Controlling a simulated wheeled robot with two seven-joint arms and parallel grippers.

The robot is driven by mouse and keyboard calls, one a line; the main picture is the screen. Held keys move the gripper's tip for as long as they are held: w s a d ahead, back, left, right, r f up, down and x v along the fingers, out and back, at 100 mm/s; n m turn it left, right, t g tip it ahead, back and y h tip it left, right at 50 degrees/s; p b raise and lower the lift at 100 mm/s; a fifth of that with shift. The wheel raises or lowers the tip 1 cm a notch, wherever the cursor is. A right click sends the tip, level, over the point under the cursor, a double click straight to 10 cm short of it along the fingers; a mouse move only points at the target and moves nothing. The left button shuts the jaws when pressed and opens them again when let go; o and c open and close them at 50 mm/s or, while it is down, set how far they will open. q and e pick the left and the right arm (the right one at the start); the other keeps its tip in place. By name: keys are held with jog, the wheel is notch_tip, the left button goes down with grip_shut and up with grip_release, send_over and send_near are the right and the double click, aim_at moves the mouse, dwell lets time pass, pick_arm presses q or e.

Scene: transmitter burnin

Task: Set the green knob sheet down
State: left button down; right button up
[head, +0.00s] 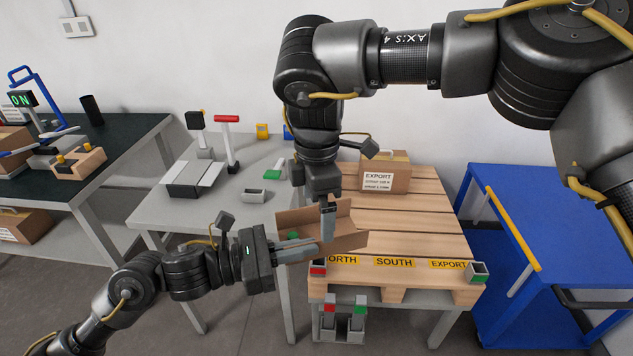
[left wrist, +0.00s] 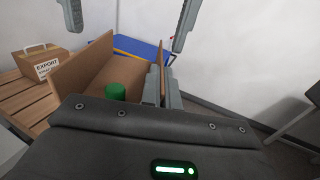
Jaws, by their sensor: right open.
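An open brown cardboard piece (head: 345,240) with raised walls is held up at the front-left corner of the pallet table. A green knob (left wrist: 115,91) stands on its floor in the left wrist view; I take this piece as the green knob sheet. My left gripper (head: 312,246) comes from the left and is shut on its near wall; its fingers (left wrist: 160,88) show close together there. My right gripper (head: 327,218) points down over the piece. Its two fingers are spread wide in the left wrist view (left wrist: 128,18), and I see nothing between them.
A wooden pallet (head: 425,220) with NORTH, SOUTH and EXPORT labels carries a closed EXPORT carton (head: 386,174) at the back. A grey table (head: 165,212) with a red-topped post (head: 229,140) stands left. A blue cart (head: 540,205) stands right. The pallet's middle is clear.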

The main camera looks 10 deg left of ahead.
aim_at(317, 224)
jog(key=shift+f, duration=2.35)
jog(key=c, duration=0.8)
pick_arm(q)
jog(key=c, duration=1.6)
grip_release()
pick_arm(e)
jog(key=shift+c, duration=0.2)
